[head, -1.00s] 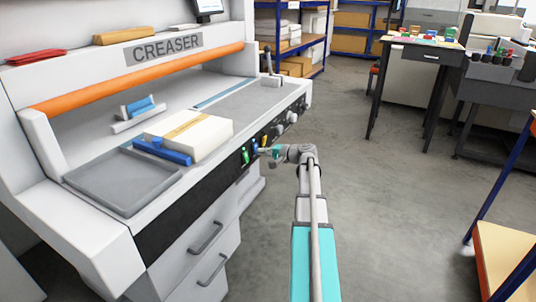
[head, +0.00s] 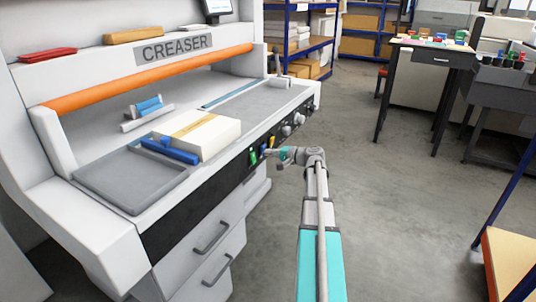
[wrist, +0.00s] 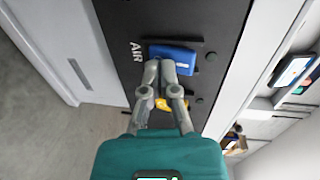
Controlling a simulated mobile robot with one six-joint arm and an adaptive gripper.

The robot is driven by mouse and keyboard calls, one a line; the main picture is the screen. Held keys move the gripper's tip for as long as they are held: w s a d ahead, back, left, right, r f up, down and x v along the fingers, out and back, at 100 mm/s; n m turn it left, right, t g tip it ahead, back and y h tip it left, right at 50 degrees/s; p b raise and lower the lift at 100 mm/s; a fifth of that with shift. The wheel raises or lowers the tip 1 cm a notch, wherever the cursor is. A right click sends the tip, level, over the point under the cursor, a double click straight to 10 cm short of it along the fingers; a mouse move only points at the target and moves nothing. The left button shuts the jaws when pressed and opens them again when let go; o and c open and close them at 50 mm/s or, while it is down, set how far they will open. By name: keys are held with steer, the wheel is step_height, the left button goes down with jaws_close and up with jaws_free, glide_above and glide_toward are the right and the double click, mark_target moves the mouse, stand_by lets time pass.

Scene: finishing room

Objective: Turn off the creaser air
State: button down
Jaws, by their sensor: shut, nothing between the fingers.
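The creaser (head: 100,205) is a large white machine with a dark control strip (head: 200,205) along its front. On the strip are a green control (head: 252,157), a blue one (head: 263,149) and a yellow one (head: 271,141). In the wrist view the blue control (wrist: 173,60) lies across the dark panel beside the label AIR (wrist: 136,52). My gripper (wrist: 161,68) is shut and empty, its fingertips at the blue control's near edge; I cannot tell whether they touch. A yellow part (wrist: 163,104) shows between the fingers. In the head view my gripper (head: 276,155) is at the strip.
Round grey knobs (head: 292,126) sit farther along the strip. A white block (head: 205,135) and a grey tray (head: 130,182) lie on the creaser's bed. Open floor (head: 390,200) is to the right, with a wooden-topped bench (head: 510,255) at the right edge.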

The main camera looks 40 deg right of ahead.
steer(key=shift+s+d+f, duration=0.15)
steer(key=shift+s+d, duration=0.05)
steer(key=shift+s, duration=0.35)
steer(key=s+d+f+b, duration=0.2)
steer(key=s+d, duration=0.2)
steer(key=s, duration=0.7)
steer(key=shift+s+d, duration=0.2)
steer(key=shift+d, duration=0.2)
steer(key=shift+f, duration=0.1)
